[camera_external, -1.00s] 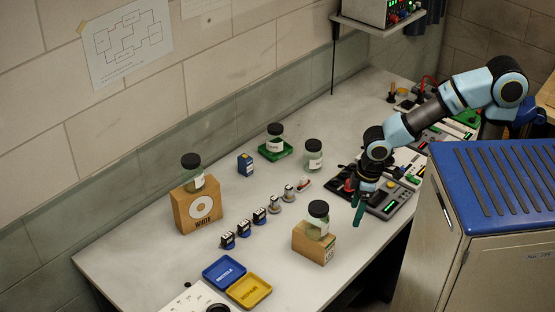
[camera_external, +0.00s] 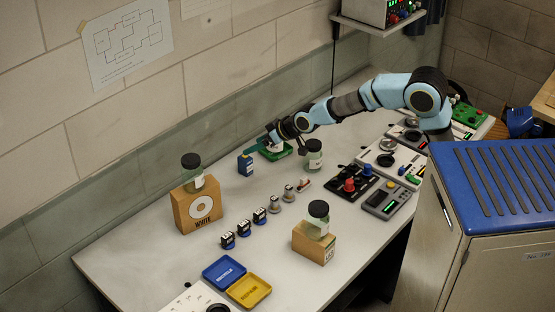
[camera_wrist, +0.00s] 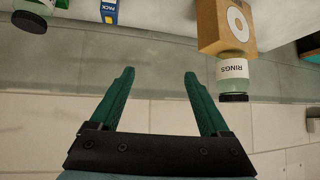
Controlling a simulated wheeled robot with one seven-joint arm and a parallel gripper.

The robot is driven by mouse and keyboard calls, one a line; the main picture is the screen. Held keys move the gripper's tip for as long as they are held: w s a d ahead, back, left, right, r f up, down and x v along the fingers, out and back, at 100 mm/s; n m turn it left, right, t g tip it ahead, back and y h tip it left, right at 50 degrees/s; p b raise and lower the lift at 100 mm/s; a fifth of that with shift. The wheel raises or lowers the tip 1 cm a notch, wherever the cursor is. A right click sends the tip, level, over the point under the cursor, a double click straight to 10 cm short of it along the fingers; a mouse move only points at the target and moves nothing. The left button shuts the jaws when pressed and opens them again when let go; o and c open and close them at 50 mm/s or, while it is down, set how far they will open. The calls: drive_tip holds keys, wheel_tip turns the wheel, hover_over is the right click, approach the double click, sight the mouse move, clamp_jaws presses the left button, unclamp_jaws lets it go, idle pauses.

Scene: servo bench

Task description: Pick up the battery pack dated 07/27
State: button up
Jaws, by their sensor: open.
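A blue box with a yellow band and the word PACK (camera_wrist: 109,12) shows at the top edge of the wrist view, partly cut off; no date is readable. It is likely the upright blue box (camera_external: 245,164) on the bench in the outside view. My gripper (camera_wrist: 160,80) has its two green fingers spread, with nothing between them.
A jar labelled RINGS (camera_wrist: 233,75) stands on a cardboard box (camera_external: 197,208) left of the blue box. Another jar (camera_external: 314,154) stands to the right. Several small parts (camera_external: 260,216) line the bench in front. The wall (camera_external: 150,160) is close behind.

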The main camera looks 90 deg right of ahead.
sight(249, 161)
drive_tip(key=w+d+m+t+h+b, duration=0.1)
drive_tip(key=w+d+m+h, duration=0.2)
drive_tip(key=d, duration=1.2)
drive_tip(key=shift+n+h, duration=0.5)
drive_tip(key=shift+h, duration=0.2)
drive_tip(key=f, duration=0.6)
drive_tip(key=f+p, duration=0.1)
drive_tip(key=f, duration=0.5)
drive_tip(key=f+p, duration=0.1)
drive_tip(key=f, duration=0.5)
drive_tip(key=shift+d+f, duration=0.3)
drive_tip(key=shift+f, duration=0.05)
drive_tip(key=p+x, duration=0.1)
drive_tip(key=x, duration=0.2)
drive_tip(key=shift+w+d+p, duration=0.25)
drive_tip(key=shift+d+p, duration=0.05)
drive_tip(key=shift+p, duration=0.05)
drive_tip(key=shift+w+d+f, duration=0.3)
drive_tip(key=shift+w+d, duration=0.05)
drive_tip(key=shift+w, duration=0.05)
drive_tip(key=shift+c, duration=0.2)
clamp_jaws()
